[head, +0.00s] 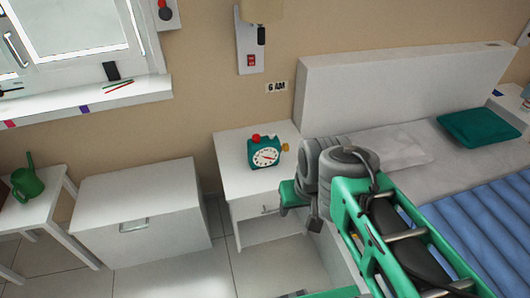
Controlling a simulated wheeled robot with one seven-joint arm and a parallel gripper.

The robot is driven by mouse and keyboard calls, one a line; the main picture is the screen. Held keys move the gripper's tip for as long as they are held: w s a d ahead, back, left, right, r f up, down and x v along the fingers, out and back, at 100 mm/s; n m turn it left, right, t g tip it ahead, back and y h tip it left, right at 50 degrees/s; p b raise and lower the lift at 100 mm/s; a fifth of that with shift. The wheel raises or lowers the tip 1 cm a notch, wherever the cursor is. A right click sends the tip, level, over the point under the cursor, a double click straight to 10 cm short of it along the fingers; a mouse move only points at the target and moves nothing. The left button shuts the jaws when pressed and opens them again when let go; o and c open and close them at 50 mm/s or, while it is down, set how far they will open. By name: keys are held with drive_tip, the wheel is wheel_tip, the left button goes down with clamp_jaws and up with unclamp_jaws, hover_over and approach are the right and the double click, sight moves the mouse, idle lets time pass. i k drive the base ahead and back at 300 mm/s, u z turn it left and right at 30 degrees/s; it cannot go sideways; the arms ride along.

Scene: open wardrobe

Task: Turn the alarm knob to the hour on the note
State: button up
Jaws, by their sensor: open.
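A teal alarm clock (264,153) stands upright on the white bedside table (232,181). It has a white round face with dark and red hands, red parts on top, and a small orange-yellow knob (285,147) on its right side. The exact hand positions are too small to read. My gripper (291,194) is at the end of my green and grey arm, in front of the bedside table's right side. It is apart from the knob, lower and nearer. It is open, though its fingers are hard to make out.
The bed with its white headboard (395,85) is to the right. A white cabinet (140,212) stands left of the bedside table. A wall lamp (249,45) hangs above. The tabletop around the clock is clear.

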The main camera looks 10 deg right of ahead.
sight(256, 138)
drive_tip(key=u, duration=0.05)
drive_tip(key=k, duration=1.05)
drive_tip(key=z, duration=0.2)
drive_tip(key=i, duration=1.45)
drive_tip(key=u, duration=0.35)
